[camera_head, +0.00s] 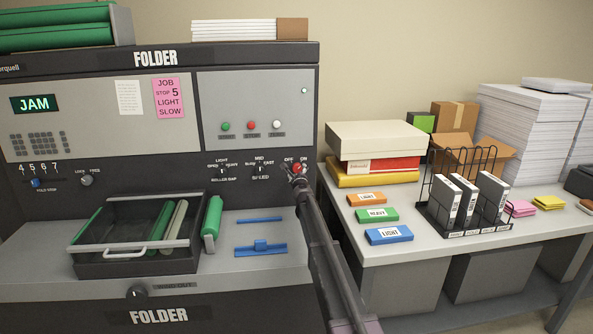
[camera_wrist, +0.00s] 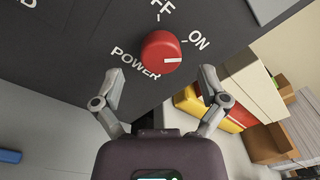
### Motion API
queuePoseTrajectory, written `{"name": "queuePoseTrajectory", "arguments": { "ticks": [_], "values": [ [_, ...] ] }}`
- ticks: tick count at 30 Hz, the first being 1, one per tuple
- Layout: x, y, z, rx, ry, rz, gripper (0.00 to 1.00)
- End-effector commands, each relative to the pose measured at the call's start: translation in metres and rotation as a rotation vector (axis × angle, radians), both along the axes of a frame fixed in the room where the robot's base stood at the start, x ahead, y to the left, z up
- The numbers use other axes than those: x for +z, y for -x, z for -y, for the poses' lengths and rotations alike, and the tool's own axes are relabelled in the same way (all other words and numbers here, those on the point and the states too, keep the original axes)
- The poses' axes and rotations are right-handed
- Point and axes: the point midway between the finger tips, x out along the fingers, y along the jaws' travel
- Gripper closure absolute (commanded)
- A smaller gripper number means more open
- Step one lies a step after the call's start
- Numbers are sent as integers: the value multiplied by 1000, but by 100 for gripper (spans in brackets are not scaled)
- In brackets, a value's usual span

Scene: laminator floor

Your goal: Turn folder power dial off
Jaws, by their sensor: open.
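The red power dial (camera_wrist: 161,52) is on the dark front panel of the folder, between my gripper's fingertips in the wrist view. Its white mark points right, nearer the ON label (camera_wrist: 199,40) than the partly cut-off OFF label (camera_wrist: 160,8). The POWER label (camera_wrist: 135,62) is at its lower left. My gripper (camera_wrist: 160,76) is open, one finger to each side of the dial; contact cannot be told. In the head view the dial (camera_head: 297,168) shows at the folder's right edge, partly covered by my gripper (camera_head: 292,172).
The folder (camera_head: 120,180) carries other dials and buttons left of the power dial. An open drawer (camera_head: 138,252) with green rollers juts out below. A side table (camera_head: 470,240) to the right holds boxes, a black wire rack (camera_head: 440,210) and paper stacks (camera_head: 535,130).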

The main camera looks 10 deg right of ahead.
Motion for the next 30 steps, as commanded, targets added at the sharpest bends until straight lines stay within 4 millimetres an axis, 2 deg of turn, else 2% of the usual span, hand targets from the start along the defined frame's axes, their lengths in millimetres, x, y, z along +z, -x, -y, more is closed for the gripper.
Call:
{"name": "queuePoseTrajectory", "arguments": {
  "ticks": [1, 3, 9, 21, 22, 23, 30],
  "values": [
    [0, -11, 1, 0, 0, 0, 7],
    [0, -19, 1, 0, 0, 0, 7],
    [0, -33, 2, 0, 0, 0, 7],
    [0, -36, 3, -1, 0, 1, 7],
    [0, -36, 3, -1, 0, 0, 10],
    [0, -36, 3, -1, 0, 0, 19],
    [0, -36, 3, -1, 0, 0, 89]
  ]
}}
